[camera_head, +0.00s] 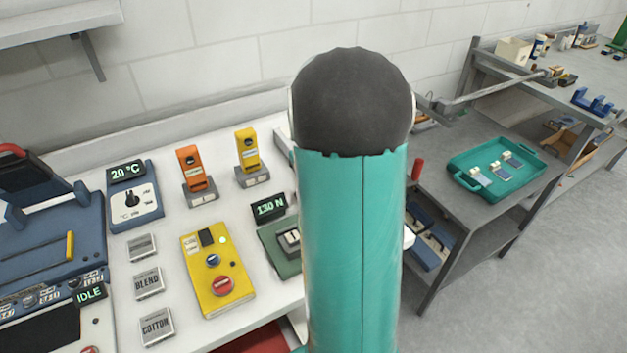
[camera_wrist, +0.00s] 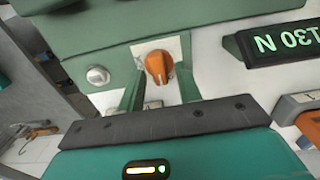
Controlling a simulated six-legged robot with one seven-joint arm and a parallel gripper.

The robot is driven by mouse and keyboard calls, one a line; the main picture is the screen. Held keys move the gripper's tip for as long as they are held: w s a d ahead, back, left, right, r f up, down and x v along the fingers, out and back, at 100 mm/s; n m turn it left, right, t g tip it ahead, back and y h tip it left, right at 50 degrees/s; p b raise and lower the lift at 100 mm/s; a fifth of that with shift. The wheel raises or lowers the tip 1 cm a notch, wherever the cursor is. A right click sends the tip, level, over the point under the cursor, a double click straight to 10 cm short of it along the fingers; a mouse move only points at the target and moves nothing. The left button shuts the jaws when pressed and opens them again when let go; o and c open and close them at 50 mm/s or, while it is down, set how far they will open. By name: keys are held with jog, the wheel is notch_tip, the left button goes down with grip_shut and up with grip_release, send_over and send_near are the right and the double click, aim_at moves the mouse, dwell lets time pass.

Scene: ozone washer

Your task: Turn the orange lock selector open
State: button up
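The orange lock selector (camera_wrist: 158,66) is a small rounded knob with a pale line on its face, set on a white plate on a green device (camera_wrist: 100,32). In the wrist view my gripper (camera_wrist: 159,76) has its two green fingers apart, pointing at the selector. The knob shows in the gap near the fingertips; I cannot tell whether either finger touches it. In the head view my teal arm hides the selector and my gripper, and only part of the green device (camera_head: 279,262) shows.
A "130 N" display (camera_head: 269,207) stands beside the device; it also shows upside down in the wrist view (camera_wrist: 283,42). A silver round button (camera_wrist: 98,75) sits near the selector. A yellow control box (camera_head: 217,276) is to the left. A teal tray (camera_head: 463,168) lies on the right bench.

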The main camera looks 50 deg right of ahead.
jog(key=shift+r, duration=0.1)
notch_tip(320, 180, up, 14)
jog(key=shift+f, duration=0.2)
dwell(0.4)
dwell(0.4)
jog(key=s+a+n+t, duration=0.1)
jog(key=s+a, duration=0.4)
jog(key=a, duration=1.1)
jog(key=s+a+n+t, duration=0.2)
jog(key=s+a+t, duration=0.2)
jog(key=a, duration=1.2)
jog(key=shift+s+r+t, duration=0.3)
jog(key=shift+s+r, duration=0.05)
jog(key=shift+s, duration=0.25)
jog(key=shift+a, duration=0.1)
